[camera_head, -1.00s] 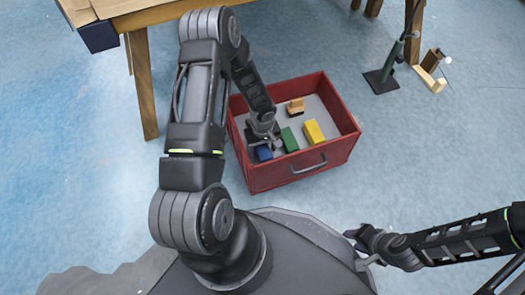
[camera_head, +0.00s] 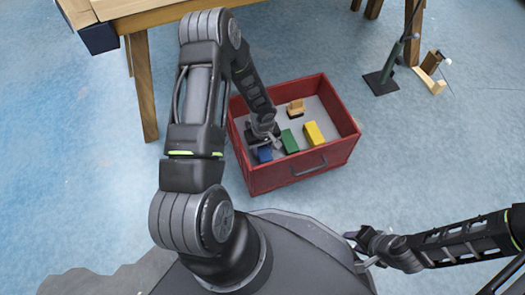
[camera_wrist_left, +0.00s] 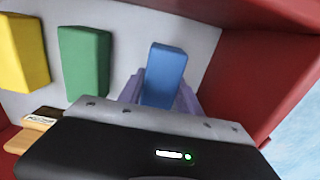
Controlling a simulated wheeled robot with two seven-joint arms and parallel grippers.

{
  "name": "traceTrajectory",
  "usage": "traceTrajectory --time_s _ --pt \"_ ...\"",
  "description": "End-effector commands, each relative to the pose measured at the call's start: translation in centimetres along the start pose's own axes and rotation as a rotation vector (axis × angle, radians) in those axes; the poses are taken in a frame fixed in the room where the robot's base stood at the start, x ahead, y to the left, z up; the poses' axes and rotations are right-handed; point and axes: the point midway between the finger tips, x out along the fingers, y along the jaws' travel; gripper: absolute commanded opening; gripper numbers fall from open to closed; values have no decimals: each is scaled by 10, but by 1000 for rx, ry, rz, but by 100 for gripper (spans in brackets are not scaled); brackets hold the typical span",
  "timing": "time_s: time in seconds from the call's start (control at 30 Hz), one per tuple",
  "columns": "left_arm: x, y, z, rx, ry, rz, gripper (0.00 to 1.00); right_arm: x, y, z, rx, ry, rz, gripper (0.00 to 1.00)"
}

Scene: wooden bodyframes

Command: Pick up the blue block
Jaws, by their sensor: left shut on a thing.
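The blue block (camera_head: 265,154) is in the red crate (camera_head: 301,175), near its front left corner. In the left wrist view the blue block (camera_wrist_left: 165,75) stands between the fingers of my left gripper (camera_wrist_left: 160,92). My left gripper (camera_head: 266,143) reaches down into the crate and is shut on the blue block. The arm and gripper hide part of the block in the head view. I cannot tell whether the block touches the crate floor. My right gripper (camera_head: 356,250) is low at the right, away from the crate, and its jaws are too small to judge.
A green block (camera_head: 289,141) and a yellow block (camera_head: 314,133) are beside the blue one in the crate. A wooden brush-like piece (camera_head: 296,108) is at the back. A wooden table (camera_head: 145,85) is at left; a dark stand (camera_head: 381,82) is at back right.

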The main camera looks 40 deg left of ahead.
Motion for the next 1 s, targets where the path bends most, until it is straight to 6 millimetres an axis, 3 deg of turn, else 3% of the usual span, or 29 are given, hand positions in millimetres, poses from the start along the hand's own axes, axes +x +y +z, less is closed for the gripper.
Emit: traceTrajectory --time_s 0.33,0.67,0.87,1.0 --pt "0 0 0 0 0 0 0 0 0 0 0 0 0 36" --pt "-3 0 0 0 1 0 0 -2 -1 0 0 0 0 36" --pt "-29 1 -1 0 2 1 0 -15 -5 1 -1 -6 0 36" --pt "-57 1 -1 0 3 3 0 -28 -9 1 -1 -12 0 36"
